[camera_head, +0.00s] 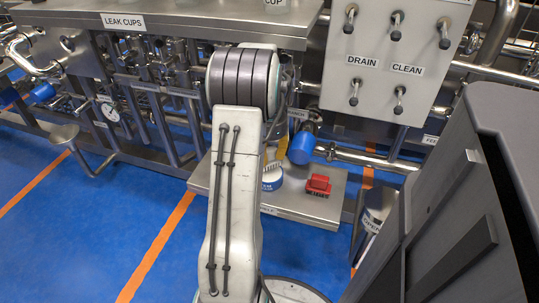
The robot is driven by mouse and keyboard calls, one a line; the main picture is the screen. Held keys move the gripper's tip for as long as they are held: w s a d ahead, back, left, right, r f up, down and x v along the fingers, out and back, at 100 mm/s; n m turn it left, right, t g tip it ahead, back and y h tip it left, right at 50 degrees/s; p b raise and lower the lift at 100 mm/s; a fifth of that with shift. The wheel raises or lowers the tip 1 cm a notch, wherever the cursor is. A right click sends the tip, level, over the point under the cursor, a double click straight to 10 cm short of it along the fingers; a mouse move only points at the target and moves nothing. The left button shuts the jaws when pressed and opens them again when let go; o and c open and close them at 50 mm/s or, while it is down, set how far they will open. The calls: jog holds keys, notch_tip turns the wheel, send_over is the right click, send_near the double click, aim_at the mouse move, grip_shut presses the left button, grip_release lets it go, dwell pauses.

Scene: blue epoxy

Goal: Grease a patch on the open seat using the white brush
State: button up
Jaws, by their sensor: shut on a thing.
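A small white round thing with a blue label (272,178), like a tub, stands on the steel shelf (308,208), partly behind my arm. A yellow piece shows just above it, too small and covered to name. I cannot make out the white brush. I cannot tell which part is the open seat. My arm rises through the middle of the view and bends away at its banded elbow joint.
A red block (318,184) sits on the shelf. A blue-ended fitting (302,146) is above it. The LEAK CUPS bench (170,20) and DRAIN/CLEAN panel (385,68) stand behind. A labelled container (372,218) is right of the shelf. Blue floor (110,215) is clear at left.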

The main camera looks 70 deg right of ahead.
jog(key=shift+r+p, duration=1.75)
jog(key=shift+r, duration=0.45)
